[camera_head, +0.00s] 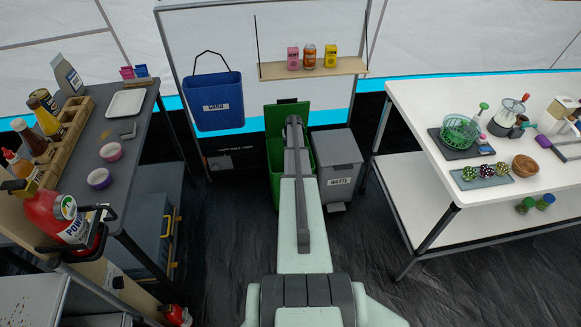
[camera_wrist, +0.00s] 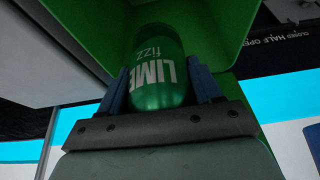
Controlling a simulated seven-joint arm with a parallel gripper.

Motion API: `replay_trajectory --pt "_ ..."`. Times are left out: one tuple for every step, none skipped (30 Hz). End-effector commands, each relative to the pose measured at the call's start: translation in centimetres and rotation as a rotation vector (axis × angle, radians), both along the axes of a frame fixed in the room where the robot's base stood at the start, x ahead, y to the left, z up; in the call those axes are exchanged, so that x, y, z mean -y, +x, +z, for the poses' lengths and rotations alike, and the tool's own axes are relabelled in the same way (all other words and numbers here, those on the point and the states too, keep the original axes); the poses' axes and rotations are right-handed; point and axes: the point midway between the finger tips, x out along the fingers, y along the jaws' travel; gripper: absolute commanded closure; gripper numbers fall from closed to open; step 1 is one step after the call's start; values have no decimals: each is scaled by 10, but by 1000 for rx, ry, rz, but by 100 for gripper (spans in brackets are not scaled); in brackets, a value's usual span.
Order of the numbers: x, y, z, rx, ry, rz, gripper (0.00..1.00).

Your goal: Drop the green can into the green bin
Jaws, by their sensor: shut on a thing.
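A green can (camera_wrist: 158,98) with white "LIME fizz" lettering sits between the two blue fingers of my gripper (camera_wrist: 159,72) in the wrist view. My gripper is shut on it. Green walls of the green bin (camera_wrist: 222,28) surround the can's far end in that view. In the head view the green bin (camera_head: 275,178) stands on the floor with its lid (camera_head: 288,112) raised. My arm reaches over the bin and covers much of it, so the gripper and can are hidden there. How deep the can is in the bin I cannot tell.
A grey waste bin (camera_head: 337,160) stands right beside the green bin. A blue bin (camera_head: 213,101) hangs on the panel to the left. A shelf (camera_head: 340,67) with several small items is above. A dark table (camera_head: 140,135) at left and a white table (camera_head: 410,100) at right flank the floor.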

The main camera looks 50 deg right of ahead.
Motion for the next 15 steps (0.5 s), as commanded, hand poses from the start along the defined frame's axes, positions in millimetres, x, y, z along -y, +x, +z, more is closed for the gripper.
replay_trajectory --pt "7 5 2 0 0 12 64" --pt "8 6 3 -1 1 18 64" --pt "9 6 4 -1 0 28 64" --pt "9 6 4 -1 1 31 64" --pt "8 5 3 0 1 35 64" --pt "8 5 3 0 1 37 64" --pt "7 5 2 0 1 38 64" --pt "7 5 1 -1 1 39 64" --pt "8 5 -1 -1 1 39 64" --pt "8 5 -3 -1 1 39 64" --pt "8 5 -5 -1 1 39 64" --pt "8 6 -8 -1 1 39 64" --pt "8 6 -10 -1 1 39 64" --pt "8 6 -12 -1 1 39 64" --pt "8 6 -16 0 1 38 64"
